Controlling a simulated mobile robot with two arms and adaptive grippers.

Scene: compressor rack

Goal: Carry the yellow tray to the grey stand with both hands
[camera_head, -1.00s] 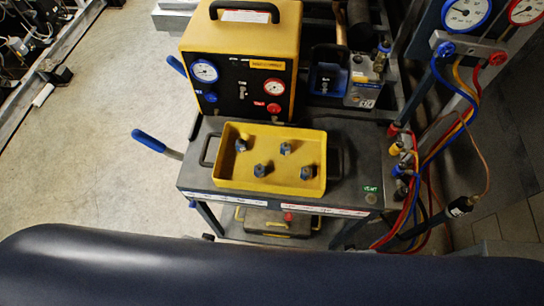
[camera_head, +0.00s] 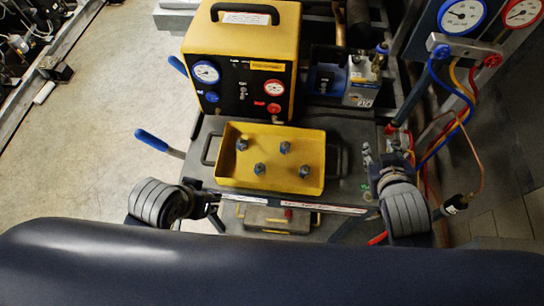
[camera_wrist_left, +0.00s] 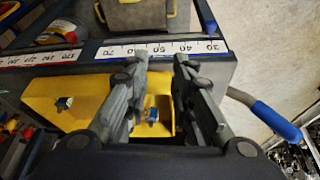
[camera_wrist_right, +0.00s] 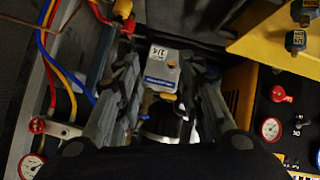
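The yellow tray (camera_head: 283,167) sits level on the dark top of the wheeled cart and holds several dark fittings. Dark handles show at its left (camera_head: 209,150) and right (camera_head: 337,160) ends. My left gripper (camera_head: 211,203) is near the cart's front left corner, apart from the tray. In the left wrist view its fingers (camera_wrist_left: 160,65) are spread, with the tray (camera_wrist_left: 90,92) beyond them. My right gripper (camera_head: 384,160) is over the cart's right side, apart from the tray. Its fingers (camera_wrist_right: 165,75) are open and empty. I cannot make out a grey stand for certain.
A yellow and black gauge box (camera_head: 242,65) stands right behind the tray. A blue lever (camera_head: 157,142) sticks out at the left. Coloured hoses (camera_head: 452,125) and gauges (camera_head: 462,15) are close to my right arm. Open floor (camera_head: 110,100) lies to the left.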

